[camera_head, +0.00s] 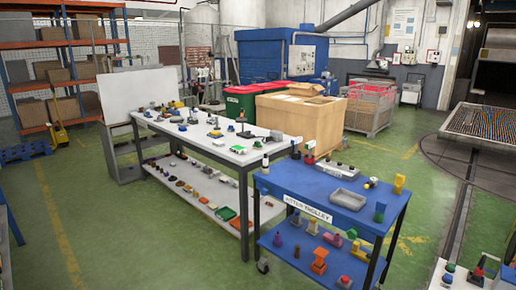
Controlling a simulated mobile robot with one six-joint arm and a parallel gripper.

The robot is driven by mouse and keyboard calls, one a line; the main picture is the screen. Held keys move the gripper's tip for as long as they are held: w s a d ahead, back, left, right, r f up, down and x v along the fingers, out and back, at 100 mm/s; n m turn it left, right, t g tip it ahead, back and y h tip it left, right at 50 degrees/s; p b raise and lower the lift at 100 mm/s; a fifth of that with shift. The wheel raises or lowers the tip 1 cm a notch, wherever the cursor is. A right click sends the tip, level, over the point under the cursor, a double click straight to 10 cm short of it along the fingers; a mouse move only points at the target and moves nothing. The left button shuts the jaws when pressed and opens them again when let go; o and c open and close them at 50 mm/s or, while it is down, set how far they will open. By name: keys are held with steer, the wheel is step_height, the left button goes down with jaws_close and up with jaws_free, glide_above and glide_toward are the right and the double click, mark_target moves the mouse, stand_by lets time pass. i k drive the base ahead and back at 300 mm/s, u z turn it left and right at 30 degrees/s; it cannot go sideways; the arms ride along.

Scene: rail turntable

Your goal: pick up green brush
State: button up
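I cannot pick out a green brush for certain; the objects are too small in the head view. Several green items show. A flat green item (226,213) lies on that table's lower shelf. A small green item (449,268) is on a white surface at the bottom right. My gripper is not in view.
A blue trolley (300,187) stands against the near end of a long white table (265,140), both loaded with small items. Behind are a cardboard crate (295,125) and red-topped bins (240,95). Green floor (130,225) is free at left.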

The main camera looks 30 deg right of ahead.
mark_target(257, 146)
steer(key=z, duration=0.4)
steer(key=i, duration=1.7)
steer(key=u, duration=0.35)
